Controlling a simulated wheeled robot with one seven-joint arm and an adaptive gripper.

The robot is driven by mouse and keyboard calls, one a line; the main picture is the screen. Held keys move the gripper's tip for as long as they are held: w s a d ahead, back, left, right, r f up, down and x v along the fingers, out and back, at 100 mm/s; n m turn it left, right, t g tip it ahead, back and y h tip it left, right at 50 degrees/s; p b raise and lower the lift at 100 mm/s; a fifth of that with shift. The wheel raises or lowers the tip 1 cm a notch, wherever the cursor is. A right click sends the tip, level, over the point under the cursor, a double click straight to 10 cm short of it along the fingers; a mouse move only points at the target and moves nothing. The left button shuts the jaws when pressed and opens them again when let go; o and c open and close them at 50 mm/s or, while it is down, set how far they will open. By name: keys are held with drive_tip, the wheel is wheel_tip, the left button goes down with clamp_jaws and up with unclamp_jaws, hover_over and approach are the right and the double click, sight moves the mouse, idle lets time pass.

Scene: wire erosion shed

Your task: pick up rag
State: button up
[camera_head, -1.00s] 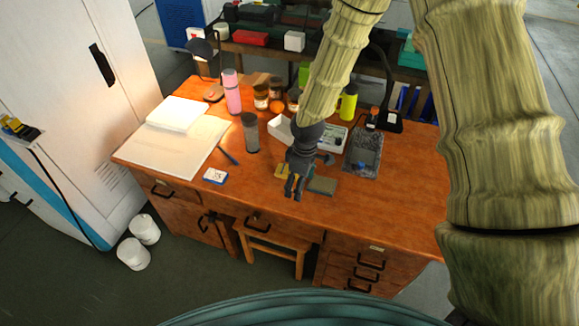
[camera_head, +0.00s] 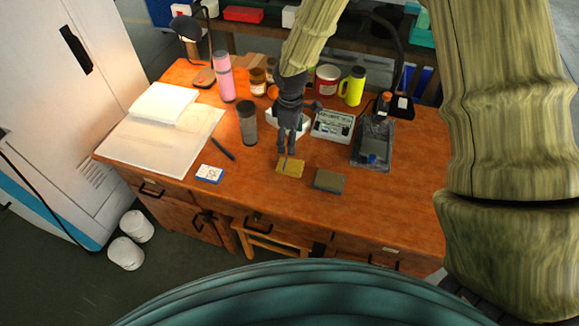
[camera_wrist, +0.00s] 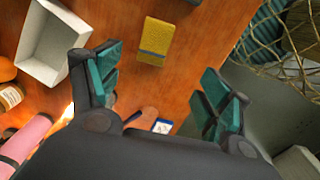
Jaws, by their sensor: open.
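A flat yellow piece that looks like a folded rag (camera_head: 290,168) lies near the front middle of the orange-brown desk. In the wrist view the yellow piece (camera_wrist: 155,40) shows a darker band at its lower end, ahead of and between the fingers. My gripper (camera_head: 287,154) points down just behind the yellow piece in the head view. In the wrist view my gripper (camera_wrist: 162,84) is open, with teal finger pads wide apart and nothing between them. I cannot tell its height above the desk.
A grey-green pad (camera_head: 329,181) lies right of the yellow piece. A blue-white card box (camera_head: 209,174) and dark pen (camera_head: 223,149) lie left. A white open box (camera_wrist: 52,42), a dark cylinder (camera_head: 247,123) and a grey tray (camera_head: 373,140) stand nearby. The desk's front edge is close.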

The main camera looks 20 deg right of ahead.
wheel_tip(320, 180, down, 3)
drive_tip(key=b, duration=0.2)
drive_tip(key=p, duration=0.1)
hover_over(290, 164)
drive_tip(key=shift+s+f, duration=0.1)
drive_tip(key=shift+f, duration=2.7)
drive_tip(key=shift+f+p, duration=1.45)
drive_tip(key=shift+f, duration=1.2)
drive_tip(key=c, duration=1)
